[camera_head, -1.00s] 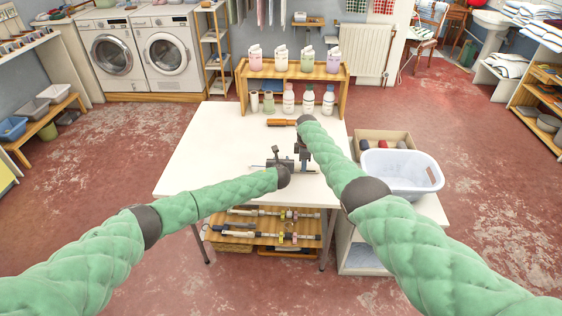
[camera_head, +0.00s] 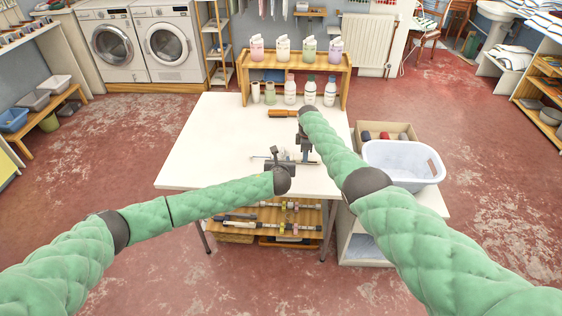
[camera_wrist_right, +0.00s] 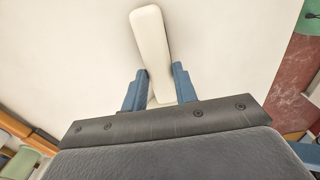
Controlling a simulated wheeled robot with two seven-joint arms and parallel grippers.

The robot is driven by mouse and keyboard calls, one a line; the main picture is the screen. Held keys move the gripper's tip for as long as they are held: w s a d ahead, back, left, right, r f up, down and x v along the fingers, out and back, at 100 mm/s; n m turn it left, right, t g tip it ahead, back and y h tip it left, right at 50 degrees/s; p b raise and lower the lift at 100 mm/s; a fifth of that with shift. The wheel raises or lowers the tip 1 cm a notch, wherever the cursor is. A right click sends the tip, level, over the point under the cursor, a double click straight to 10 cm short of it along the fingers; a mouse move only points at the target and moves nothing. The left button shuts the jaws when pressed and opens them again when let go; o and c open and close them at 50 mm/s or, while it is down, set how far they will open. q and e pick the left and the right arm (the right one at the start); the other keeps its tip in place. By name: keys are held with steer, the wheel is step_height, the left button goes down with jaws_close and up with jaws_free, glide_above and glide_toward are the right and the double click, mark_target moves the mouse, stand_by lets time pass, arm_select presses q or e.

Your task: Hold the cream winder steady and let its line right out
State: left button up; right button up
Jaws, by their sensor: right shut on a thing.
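A long cream bar with rounded ends, which looks like the cream winder (camera_wrist_right: 150,45), sits between the two blue fingers of my right gripper (camera_wrist_right: 159,88) in the right wrist view. The fingers are shut on its near end, and its far end sticks out over the white table. No let-out line can be made out. In the head view my right gripper (camera_head: 304,154) points down over the table's front part. My left gripper (camera_head: 276,158) is close to its left, small and dark, with a thin rod beside it. Its fingers and anything in them are too small to tell.
An orange-brown handled thing (camera_head: 283,114) lies on the white table (camera_head: 210,140) behind the grippers. A wooden shelf (camera_head: 296,57) with bottles stands at the back. A pale basket (camera_head: 402,163) is on the right. The table's left half is clear.

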stand_by(0.3)
steer(key=o, duration=1.2)
steer(key=shift+c, duration=0.2)
steer(key=shift+r, duration=0.15)
